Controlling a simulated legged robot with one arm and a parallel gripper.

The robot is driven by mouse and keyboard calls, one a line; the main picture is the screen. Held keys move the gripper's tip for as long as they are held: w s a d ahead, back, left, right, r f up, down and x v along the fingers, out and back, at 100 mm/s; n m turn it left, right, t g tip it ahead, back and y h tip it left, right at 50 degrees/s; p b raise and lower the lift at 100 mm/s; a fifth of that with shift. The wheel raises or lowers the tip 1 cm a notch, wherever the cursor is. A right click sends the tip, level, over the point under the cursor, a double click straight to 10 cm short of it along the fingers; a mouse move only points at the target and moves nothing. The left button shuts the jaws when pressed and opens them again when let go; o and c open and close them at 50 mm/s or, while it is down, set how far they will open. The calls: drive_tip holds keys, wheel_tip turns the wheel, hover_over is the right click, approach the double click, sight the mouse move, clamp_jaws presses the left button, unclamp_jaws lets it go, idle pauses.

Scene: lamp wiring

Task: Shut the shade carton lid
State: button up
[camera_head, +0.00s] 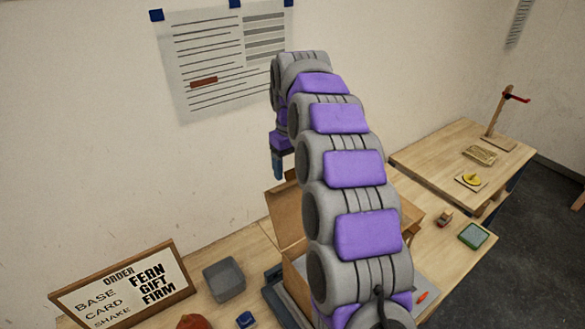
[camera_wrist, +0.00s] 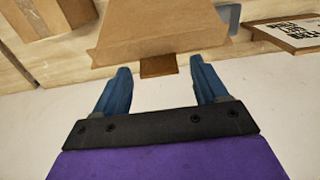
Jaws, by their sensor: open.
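The shade carton is brown cardboard on the bench, and its lid (camera_head: 286,212) stands raised in the head view. My arm hides much of the carton. In the wrist view the lid (camera_wrist: 155,28) fills the upper middle, with a darker brown tab (camera_wrist: 158,66) at its edge. My gripper (camera_wrist: 160,66) is open, with its two blue fingers apart and the tab lying between the fingertips in the picture. I cannot tell whether they touch it. In the head view the gripper (camera_head: 279,165) hangs above the lid, pointing down.
A small blue item (camera_head: 245,320) lies near the bin. A green tray (camera_head: 473,235) sits at the bench's right end. A wall with a printed sheet (camera_head: 225,60) rises behind.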

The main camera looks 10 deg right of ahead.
drive_tip(key=shift+a+f, duration=0.4)
drive_tip(key=shift+f, duration=0.05)
drive_tip(key=shift+d, duration=0.9)
drive_tip(key=shift+c, duration=2.1)
drive_tip(key=shift+a, duration=0.7)
drive_tip(key=c, duration=0.6)
drive_tip(key=shift+d, duration=0.1)
drive_tip(key=c, duration=0.3)
drive_tip(key=shift+s+d, duration=0.1)
drive_tip(key=shift+d, duration=0.3)
clamp_jaws()
